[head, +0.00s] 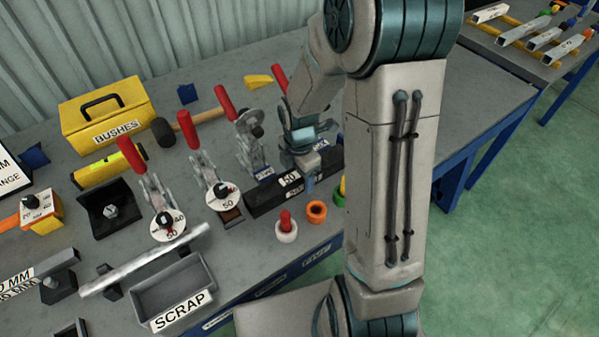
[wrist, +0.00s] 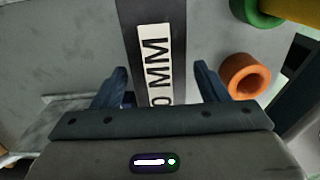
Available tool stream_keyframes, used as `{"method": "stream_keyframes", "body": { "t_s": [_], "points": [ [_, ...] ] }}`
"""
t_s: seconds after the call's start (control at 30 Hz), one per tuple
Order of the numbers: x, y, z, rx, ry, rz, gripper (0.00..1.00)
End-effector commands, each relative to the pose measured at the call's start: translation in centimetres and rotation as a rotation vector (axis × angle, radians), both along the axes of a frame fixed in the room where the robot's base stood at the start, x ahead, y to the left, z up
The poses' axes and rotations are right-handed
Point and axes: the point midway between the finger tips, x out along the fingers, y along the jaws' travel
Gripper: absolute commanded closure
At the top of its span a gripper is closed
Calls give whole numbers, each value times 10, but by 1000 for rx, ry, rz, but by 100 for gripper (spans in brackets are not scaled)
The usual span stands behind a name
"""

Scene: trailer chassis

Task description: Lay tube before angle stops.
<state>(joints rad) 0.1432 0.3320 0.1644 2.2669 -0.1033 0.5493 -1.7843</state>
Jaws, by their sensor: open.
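A dark square tube (head: 265,200) with white size labels lies on the bench in front of the toggle clamps. My gripper (head: 306,172) is over its right part, fingers pointing down. In the wrist view the dark tube (wrist: 180,60), its label reading "0 MM", runs between the two open fingers of my gripper (wrist: 162,85), with a gap on each side; I cannot tell the height left. A black angle bracket with a bolt (head: 108,212) stands at the left and may be an angle stop. A silver bar (head: 145,262) lies behind the scrap tray. My arm hides the tube's right surroundings.
Red-handled toggle clamps (head: 200,165) stand behind the tube. A white ring with a red pin (head: 286,228) and an orange ring (head: 316,211) sit in front. A scrap tray (head: 172,290), a yellow bushes box (head: 105,115) and a mallet (head: 205,115) are also on the bench.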

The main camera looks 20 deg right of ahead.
Motion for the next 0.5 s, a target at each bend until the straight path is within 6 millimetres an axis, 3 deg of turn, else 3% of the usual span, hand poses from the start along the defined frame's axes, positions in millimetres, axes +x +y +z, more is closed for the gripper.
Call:
{"method": "stream_keyframes", "body": {
  "t_s": [0.17,0.5],
  "points": [
    [1,0,17,-1,-4,0,33],
    [1,0,89,0,-6,-1,33]
  ]
}}
